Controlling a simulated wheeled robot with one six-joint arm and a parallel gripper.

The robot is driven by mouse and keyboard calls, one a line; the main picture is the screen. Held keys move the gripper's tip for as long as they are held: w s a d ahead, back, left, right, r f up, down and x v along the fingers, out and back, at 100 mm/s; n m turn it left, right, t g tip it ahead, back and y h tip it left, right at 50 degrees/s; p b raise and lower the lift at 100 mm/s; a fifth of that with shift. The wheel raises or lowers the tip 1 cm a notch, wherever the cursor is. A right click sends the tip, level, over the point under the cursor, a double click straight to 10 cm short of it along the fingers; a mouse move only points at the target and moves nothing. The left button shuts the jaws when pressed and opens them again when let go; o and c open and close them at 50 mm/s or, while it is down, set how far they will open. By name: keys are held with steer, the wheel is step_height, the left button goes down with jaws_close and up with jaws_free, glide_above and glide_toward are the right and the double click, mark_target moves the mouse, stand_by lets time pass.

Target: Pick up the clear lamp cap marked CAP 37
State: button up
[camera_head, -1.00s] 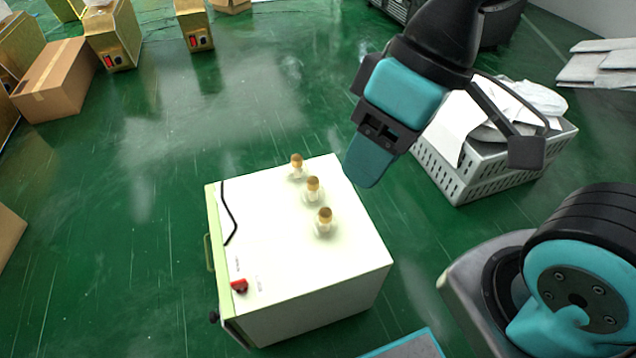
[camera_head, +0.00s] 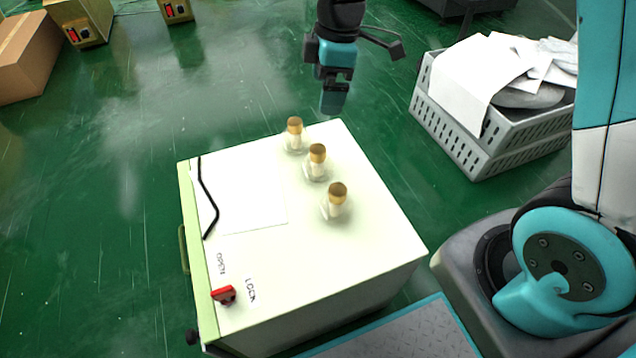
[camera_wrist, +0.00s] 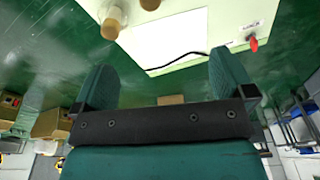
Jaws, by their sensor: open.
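Three small clear glass pieces with gold-brown tops stand upright in a slanting row on a white cabinet: the back one (camera_head: 295,134), the middle one (camera_head: 316,162) and the front one (camera_head: 336,201). No CAP 37 marking is readable on any of them, so I cannot tell which one it is. My gripper (camera_head: 333,102) is beyond the cabinet's back edge in the picture, apart from the pieces. In the wrist view my gripper (camera_wrist: 164,75) has its fingers wide apart with nothing between them. Two gold-brown tops, one of them here (camera_wrist: 113,24), show at the upper left there.
The white cabinet (camera_head: 270,270) has a red knob (camera_head: 223,295) beside OPEN and LOCK labels, a black cable (camera_head: 208,200) and a pale sheet (camera_head: 255,205). A grey crate (camera_head: 470,150) of papers stands at right.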

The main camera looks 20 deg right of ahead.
mark_target(318, 147)
steer(key=shift+n, duration=0.4)
steer(key=f+b, duration=0.1)
steer(key=f, duration=0.3)
steer(key=w+f+b, duration=0.1)
steer(key=f+b, duration=0.1)
steer(key=f, duration=0.3)
steer(key=f+b, duration=0.1)
steer(key=f, duration=0.3)
steer(key=shift+w+a+f+b, duration=0.25)
steer(key=shift+w+f+b, duration=0.05)
steer(key=shift+f, duration=0.1)
steer(key=shift+w+a+f+b, duration=0.15)
steer(key=shift+f+b, duration=0.6)
steer(key=shift+f, duration=0.85)
steer(key=shift+s+a+f+b, duration=0.1)
steer(key=shift+a+f+b, duration=0.15)
steer(key=shift+f+b, duration=0.9)
steer(key=shift+f+p, duration=0.3)
steer(key=shift+p, duration=0.15)
steer(key=c, duration=0.9)
steer(key=shift+r, duration=0.1)
